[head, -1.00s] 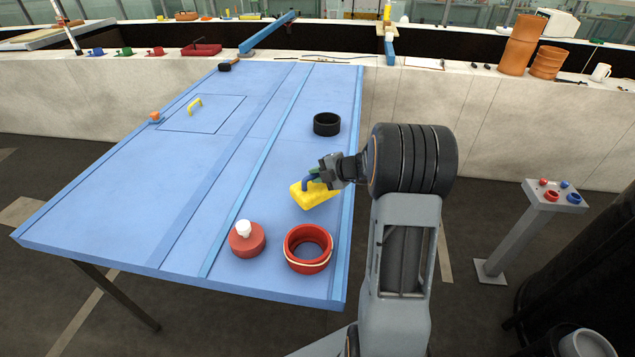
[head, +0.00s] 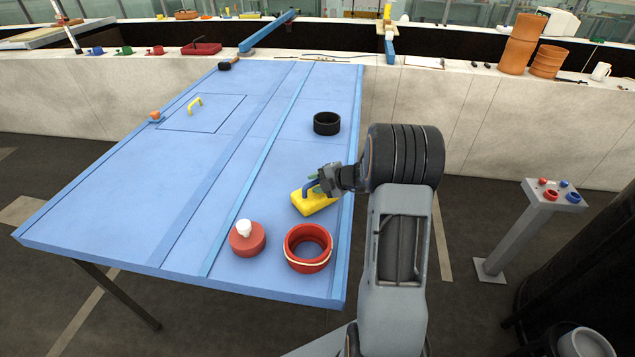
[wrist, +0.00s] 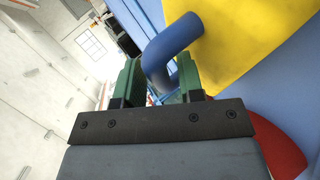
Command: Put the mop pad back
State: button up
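The mop pad (head: 315,204) is a yellow block with a blue bar handle, low over the right part of the blue table (head: 110,215). I cannot tell whether its underside touches the table. My gripper (head: 322,182) is at the handle from the right. In the wrist view, the green fingers (wrist: 160,82) stand on both sides of the blue handle and appear shut on it. The yellow pad (wrist: 235,35) fills the upper right there. The handle's far contact is partly hidden.
A yellow handle (head: 195,104) sits on an outlined panel. The table's left side is mostly clear.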

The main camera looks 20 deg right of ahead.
jog(key=shift+o, duration=0.6)
jog(key=shift+r, duration=0.1)
jog(key=shift+s+d+r, duration=0.1)
jog(key=shift+d, duration=0.05)
jog(key=v, duration=1.1)
jog(key=s+a+r+n+g+h, duration=0.15)
jog(key=s+a+n, duration=0.35)
jog(key=n, duration=0.5)
jog(key=s+a+r+n+g, duration=0.2)
jog(key=a+r+n+g, duration=0.1)
jog(key=a+n, duration=0.6)
jog(key=s+a+n+h, duration=0.1)
jog(key=s+n+h, duration=0.1)
jog(key=n, duration=0.8)
jog(key=s+a+r+n+h, duration=0.1)
jog(key=s+n, duration=0.4)
jog(key=n, duration=0.5)
jog(key=s+a+r+n+h, duration=0.1)
jog(key=s+n, duration=0.3)
jog(key=n, duration=0.6)
jog(key=shift+a+r+h, duration=0.2)
jog(key=shift+a+h, duration=0.25)
jog(key=shift+h, duration=0.4)
